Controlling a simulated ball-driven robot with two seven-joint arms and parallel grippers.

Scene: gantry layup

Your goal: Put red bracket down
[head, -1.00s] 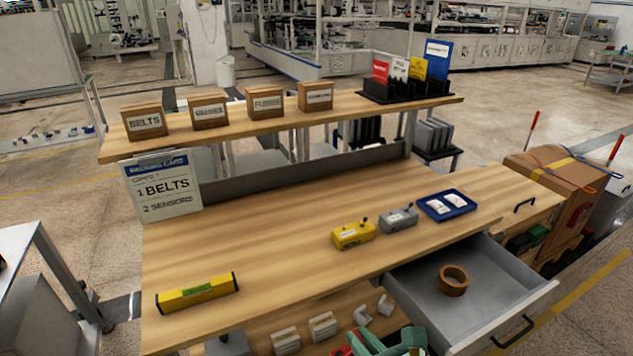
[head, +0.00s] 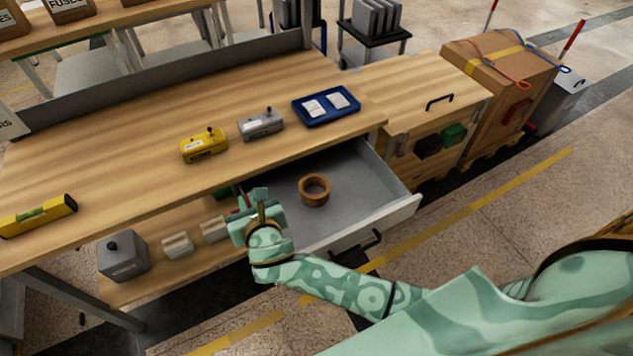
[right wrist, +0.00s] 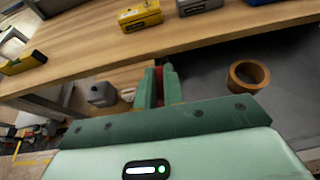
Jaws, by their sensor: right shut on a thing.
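The red bracket (right wrist: 159,82) shows only as a thin red strip between the fingers of my right gripper in the right wrist view; the rest of it is hidden. My right gripper (head: 243,211) is shut on it, in front of the bench's front edge and beside the left side of the open drawer (head: 366,177). It also shows in the right wrist view (right wrist: 160,88). My left gripper is not in view.
A brown ring (head: 314,190) lies in the drawer, with bare floor around it. On the benchtop (head: 130,150) are a yellow box (head: 204,146), a grey box (head: 261,124), a blue tray (head: 326,106) and a yellow level (head: 38,215). Grey and pale parts sit on the lower shelf.

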